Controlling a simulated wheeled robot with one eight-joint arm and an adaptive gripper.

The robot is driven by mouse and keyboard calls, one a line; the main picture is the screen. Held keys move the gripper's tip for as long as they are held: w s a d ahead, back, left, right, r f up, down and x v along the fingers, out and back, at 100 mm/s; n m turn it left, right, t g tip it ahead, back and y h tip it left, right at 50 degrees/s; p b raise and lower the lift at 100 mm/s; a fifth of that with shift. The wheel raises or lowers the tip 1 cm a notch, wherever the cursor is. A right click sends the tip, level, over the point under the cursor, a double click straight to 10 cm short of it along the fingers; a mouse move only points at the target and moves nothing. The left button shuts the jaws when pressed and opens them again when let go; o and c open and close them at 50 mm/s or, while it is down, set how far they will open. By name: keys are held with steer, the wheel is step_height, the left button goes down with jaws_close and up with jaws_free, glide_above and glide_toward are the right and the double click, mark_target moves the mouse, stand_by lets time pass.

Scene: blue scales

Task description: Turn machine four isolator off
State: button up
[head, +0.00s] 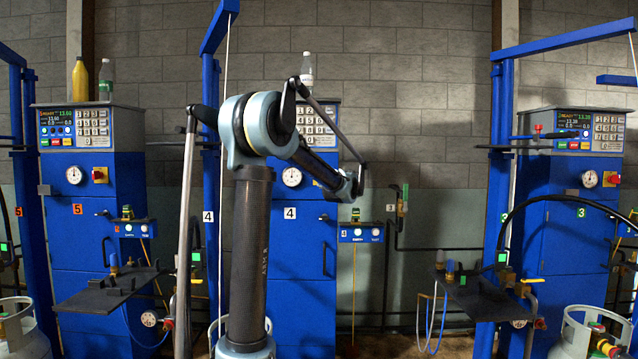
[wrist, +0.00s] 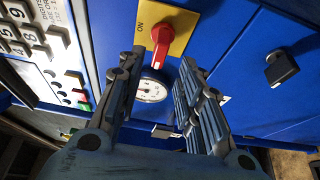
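Machine four (head: 300,250) is the blue cabinet marked 4 in the middle of the head view. Its isolator is hidden there behind my arm. The wrist view shows a red isolator knob (wrist: 161,38) on a yellow plate (wrist: 182,22) with ON printed at its left. The knob's handle lies roughly along the picture's vertical, its narrow end toward the gauge. My gripper (wrist: 162,62) is open, its two fingers apart, with the knob showing just beyond and between the tips. Contact is not visible. In the head view my gripper cannot be made out clearly at the arm's end.
A round gauge (wrist: 150,90) shows between my fingers, with a keypad (wrist: 25,35) at the left and a black handle (wrist: 281,68) at the right. Machine five (head: 95,230) and machine three (head: 570,220) stand either side. A clear bottle (head: 307,68) stands on machine four.

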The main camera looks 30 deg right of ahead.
steer(key=s+a, duration=0.1)
steer(key=s, duration=0.5)
steer(key=shift+s+a, duration=0.15)
steer(key=shift+s, duration=0.1)
